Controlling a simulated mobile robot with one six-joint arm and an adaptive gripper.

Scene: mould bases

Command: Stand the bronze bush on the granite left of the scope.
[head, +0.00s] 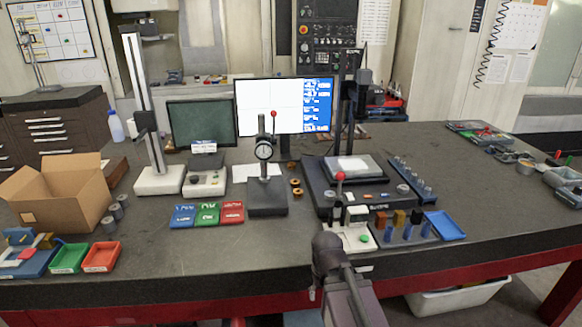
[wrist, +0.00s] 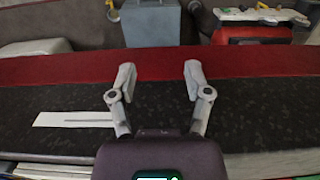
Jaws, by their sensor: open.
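Two small bronze-coloured rings, likely bushes, lie on the dark granite top (head: 215,255): a rear ring (head: 295,182) and a front ring (head: 297,193). They are between the dial gauge stand and the scope (head: 322,190), the black-based instrument to their right. I cannot tell from here which ring is the task's bush. My gripper (wrist: 159,72) is open and empty in the wrist view, fingers apart over the table's red front edge. In the head view my arm rises at the bottom centre, well in front of the rings; its fingers are not clear there.
A dial gauge stand (head: 267,200) stands left of the rings. A small white fixture (head: 352,238) and blue tray (head: 445,226) sit before the scope. The front-left centre is clear.

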